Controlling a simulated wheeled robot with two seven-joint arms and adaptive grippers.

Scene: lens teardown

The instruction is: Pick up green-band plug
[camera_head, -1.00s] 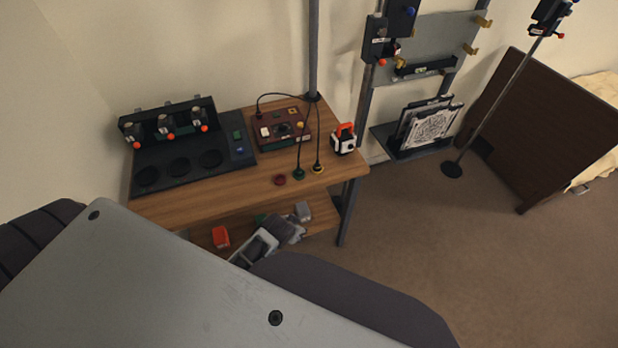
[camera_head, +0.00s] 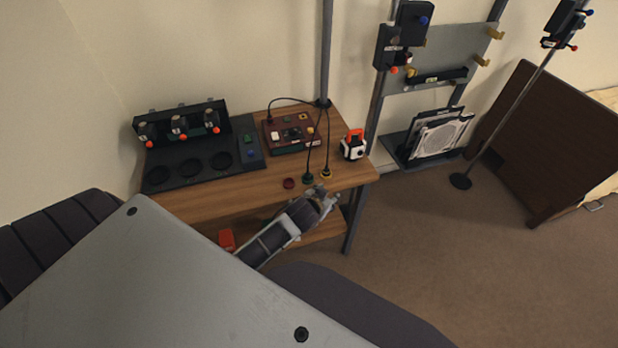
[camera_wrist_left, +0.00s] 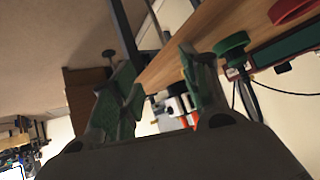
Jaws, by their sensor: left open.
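The green-band plug (camera_head: 308,179) stands near the table's front edge, with a black cable rising from it. It also shows in the left wrist view (camera_wrist_left: 232,44) as a green disc. A yellow-band plug (camera_head: 327,174) stands to its right and a red-band piece (camera_head: 289,183) to its left. My left gripper (camera_head: 323,194) is open and empty at the table's front edge, just in front of the green and yellow plugs. In the left wrist view the green plug lies outside the jaws, beyond the right finger. My right gripper is not in view.
The wooden table (camera_head: 215,195) carries a dark red box (camera_head: 290,134), a black station with round recesses (camera_head: 190,165) and a white device with an orange handle (camera_head: 353,146). A red block (camera_head: 227,240) lies on the lower shelf. A grey post (camera_head: 326,50) rises behind.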

